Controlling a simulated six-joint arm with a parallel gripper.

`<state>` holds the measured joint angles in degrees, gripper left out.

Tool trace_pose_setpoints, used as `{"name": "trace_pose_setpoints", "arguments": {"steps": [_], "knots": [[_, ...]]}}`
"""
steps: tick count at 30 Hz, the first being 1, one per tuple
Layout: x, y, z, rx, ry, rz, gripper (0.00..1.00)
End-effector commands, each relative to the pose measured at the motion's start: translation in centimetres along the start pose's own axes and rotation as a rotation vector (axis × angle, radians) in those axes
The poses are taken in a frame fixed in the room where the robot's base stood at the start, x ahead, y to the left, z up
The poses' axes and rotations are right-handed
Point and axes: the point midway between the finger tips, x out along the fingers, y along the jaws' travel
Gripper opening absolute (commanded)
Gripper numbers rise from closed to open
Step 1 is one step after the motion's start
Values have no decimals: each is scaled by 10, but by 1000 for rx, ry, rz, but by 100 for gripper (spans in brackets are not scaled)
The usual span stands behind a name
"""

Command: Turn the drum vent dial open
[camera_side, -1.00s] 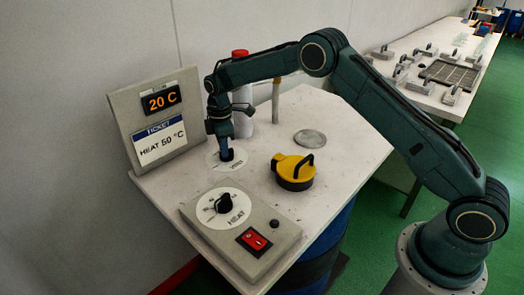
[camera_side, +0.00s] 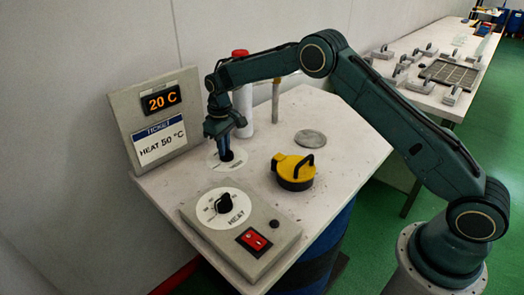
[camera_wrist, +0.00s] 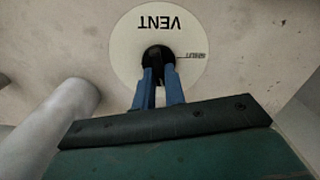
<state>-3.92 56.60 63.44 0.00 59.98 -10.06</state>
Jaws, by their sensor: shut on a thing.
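The vent dial is a small black knob (camera_side: 228,157) at the middle of a white disc (camera_side: 215,163) on the bench top. In the wrist view the disc (camera_wrist: 128,48) reads VENT upside down, with a small, hard-to-read mark right of the knob (camera_wrist: 157,52). My gripper (camera_side: 226,149) points down over the dial and is shut on the knob. In the wrist view its two blue fingers (camera_wrist: 159,72) stand on either side of the knob. The fingers and my wrist hide part of the knob, so its pointer direction cannot be told.
The heat panel (camera_side: 262,262) with its dial and red switch stands in front. A display (camera_side: 160,99) reads 20 C, above a HEAT 50 °C ticket. A yellow-black cap (camera_side: 294,170) lies right. A red-topped white cylinder (camera_side: 243,105) stands behind the gripper.

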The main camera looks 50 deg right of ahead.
Motion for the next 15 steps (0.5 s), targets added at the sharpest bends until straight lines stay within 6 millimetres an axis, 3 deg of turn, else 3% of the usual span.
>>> {"name": "trace_pose_setpoints", "arguments": {"steps": [15], "knots": [[-2, 1, 0, 89, 3, 1, 0]]}}
